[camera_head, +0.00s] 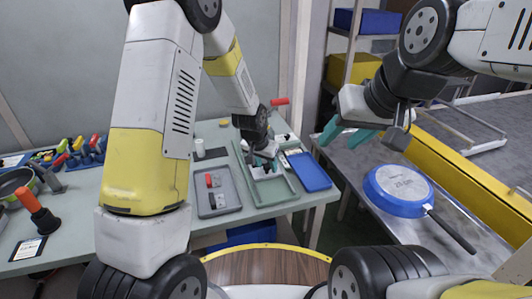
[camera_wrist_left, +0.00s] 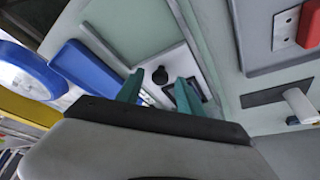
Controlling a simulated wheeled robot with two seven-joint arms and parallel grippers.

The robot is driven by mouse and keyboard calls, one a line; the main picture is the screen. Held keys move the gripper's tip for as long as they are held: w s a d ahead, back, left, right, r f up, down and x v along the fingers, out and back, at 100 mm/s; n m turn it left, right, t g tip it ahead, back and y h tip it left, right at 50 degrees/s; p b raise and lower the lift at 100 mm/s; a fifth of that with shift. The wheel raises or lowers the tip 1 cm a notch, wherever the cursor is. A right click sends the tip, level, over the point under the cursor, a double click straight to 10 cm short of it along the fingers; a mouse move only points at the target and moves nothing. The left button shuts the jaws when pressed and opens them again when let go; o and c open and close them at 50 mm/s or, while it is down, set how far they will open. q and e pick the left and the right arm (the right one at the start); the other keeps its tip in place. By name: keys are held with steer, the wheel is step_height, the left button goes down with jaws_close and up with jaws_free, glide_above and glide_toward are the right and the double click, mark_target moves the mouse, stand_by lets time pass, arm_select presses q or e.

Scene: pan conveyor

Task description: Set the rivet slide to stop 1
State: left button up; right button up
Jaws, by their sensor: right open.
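A pale plate (camera_wrist_left: 178,62) with a round black knob (camera_wrist_left: 160,74) shows in the left wrist view. It seems to be the rivet slide. It lies in a green tray (camera_head: 288,198). A dark rectangular part sits beside the knob, partly behind a finger. My left gripper (camera_head: 263,168) is over this tray, its teal fingers apart. In the wrist view the knob appears between the fingertips; I cannot tell whether they touch it. Stop markings are not readable.
A grey tray (camera_head: 229,203) with red and black parts lies left of the green tray. A blue tray (camera_head: 310,172) lies to its right. A blue pan (camera_head: 397,188) rests on the metal surface at right. Several coloured-handled tools (camera_head: 72,155) stand at the bench's left.

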arm_select(q)
jaws_close()
steer(key=shift+w, duration=0.1)
stand_by(1.2)
